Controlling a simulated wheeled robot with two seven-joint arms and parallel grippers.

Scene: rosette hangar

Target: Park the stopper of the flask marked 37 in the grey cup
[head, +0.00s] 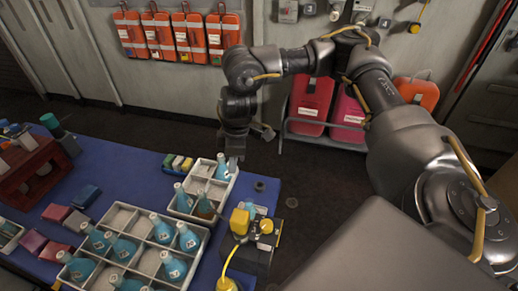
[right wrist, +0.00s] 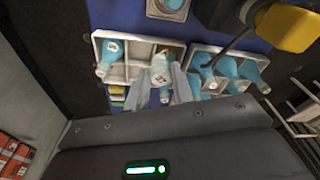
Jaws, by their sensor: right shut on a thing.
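My right gripper (head: 234,158) points down over the far end of a small pale crate (head: 181,211). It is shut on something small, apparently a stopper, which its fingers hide. The crate holds a few flasks, including a blue one (head: 221,167) by the fingertips and a brown one (head: 205,205). I cannot read the number 37 on any flask. A small dark grey round thing (head: 260,186), perhaps the grey cup, sits on the table right of the crate. My left gripper is out of view.
A larger divided crate (head: 203,236) with several blue flasks stands in front. A yellow-topped device (head: 240,221) with a yellow cable is close on the right. A dark red rack (head: 38,172) stands at left. Some blue table cloth (head: 130,170) is bare behind the crates.

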